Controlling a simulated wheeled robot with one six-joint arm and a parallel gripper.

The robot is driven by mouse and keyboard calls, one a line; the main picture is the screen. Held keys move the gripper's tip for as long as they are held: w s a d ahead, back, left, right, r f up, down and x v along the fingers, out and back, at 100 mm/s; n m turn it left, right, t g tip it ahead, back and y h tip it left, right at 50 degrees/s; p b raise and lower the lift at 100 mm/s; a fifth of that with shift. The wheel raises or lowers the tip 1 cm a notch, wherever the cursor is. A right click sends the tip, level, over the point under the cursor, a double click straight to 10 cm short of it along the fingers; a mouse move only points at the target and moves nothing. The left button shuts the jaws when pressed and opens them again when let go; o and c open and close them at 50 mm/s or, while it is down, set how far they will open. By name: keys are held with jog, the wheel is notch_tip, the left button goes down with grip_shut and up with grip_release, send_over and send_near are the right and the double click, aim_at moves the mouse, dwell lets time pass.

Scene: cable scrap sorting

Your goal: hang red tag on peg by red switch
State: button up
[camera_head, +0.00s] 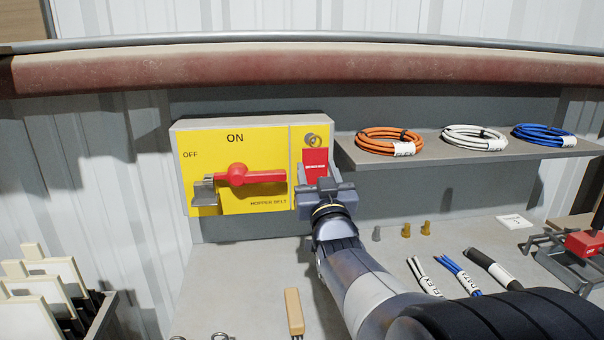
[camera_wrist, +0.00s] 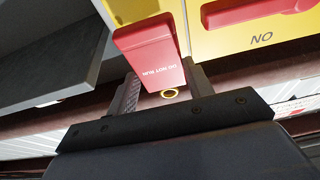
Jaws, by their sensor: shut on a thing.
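The red tag (camera_head: 315,163), with a line of white print, stands against the narrow right part of the yellow switch panel. My gripper (camera_head: 322,186) is shut on it, and its jaws cover the tag's lower part. The peg (camera_head: 313,140), a round metal fitting, shows just above the tag; I cannot tell whether the tag is around it or only in front of it. The red switch handle (camera_head: 250,176) lies level to the left, below the word ON. In the wrist view, the red tag (camera_wrist: 152,62) reaches between the fingers, with a small brass ring (camera_wrist: 169,94) beside its edge.
A grey shelf (camera_head: 450,153) with orange, white and blue cable coils juts out just right of the panel. Below it lie cut cables (camera_head: 455,272), small brass pieces (camera_head: 406,230) and a red-handled tool (camera_head: 585,243). A wooden-handled brush (camera_head: 294,310) lies in front.

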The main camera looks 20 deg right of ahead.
aim_at(315, 169)
jog(key=shift+w+d+p, duration=0.2)
jog(key=shift+w+p, duration=0.1)
jog(key=shift+w, duration=0.45)
jog(key=shift+w+d+p, duration=0.2)
jog(key=shift+w+p, duration=0.05)
jog(key=shift+w, duration=0.45)
jog(key=shift+c, duration=0.3)
jog(key=shift+w+f+b, duration=0.2)
jog(key=shift+f+b, duration=0.1)
jog(key=shift+c, duration=0.5)
jog(key=shift+w+d+f+b, duration=0.1)
jog(key=shift+w+b, duration=0.05)
jog(key=shift+b, duration=0.15)
jog(key=shift+c, duration=1.1)
jog(key=shift+w+d+f+b, duration=0.15)
jog(key=shift+w+f+b, duration=0.1)
jog(key=shift+w+b, duration=0.25)
jog(key=o, duration=1.4)
jog(key=shift+s, duration=0.1)
jog(key=b+v, duration=0.1)
jog(key=v, duration=0.9)
jog(key=shift+s+f+b, duration=0.1)
jog(key=shift+s+b, duration=0.25)
jog(key=shift+s, duration=0.05)
